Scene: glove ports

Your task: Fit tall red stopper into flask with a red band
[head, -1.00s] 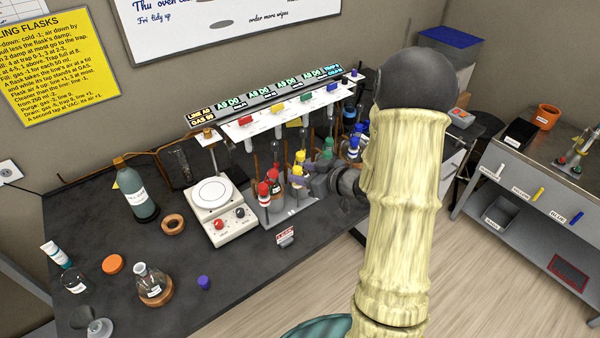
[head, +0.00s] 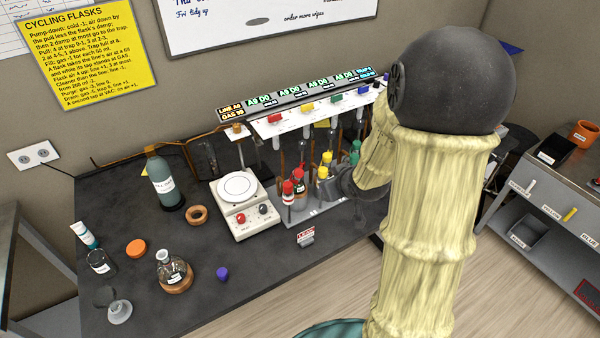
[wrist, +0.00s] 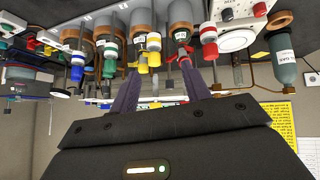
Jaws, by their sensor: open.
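A red-topped piece with a white lower part (head: 287,192) stands at the left end of the rack on the bench; it also shows in the wrist view (wrist: 208,38). Beside it is a dark, labelled flask with red at its top (head: 299,182), also in the wrist view (wrist: 181,37). I cannot tell which red part is the tall stopper or the band. My gripper (head: 337,183) is at the rack's front right, close to the yellow-topped pieces (head: 322,176). In the wrist view its fingers (wrist: 160,82) are apart with nothing held between them.
Green (head: 355,153) pieces stand farther right. A hotplate (head: 240,196) is left of the rack, and a valve panel (head: 310,113) is above it. A small sign (head: 305,236) stands in front. A round flask (head: 172,268) and a purple stopper (head: 222,273) are at the front left.

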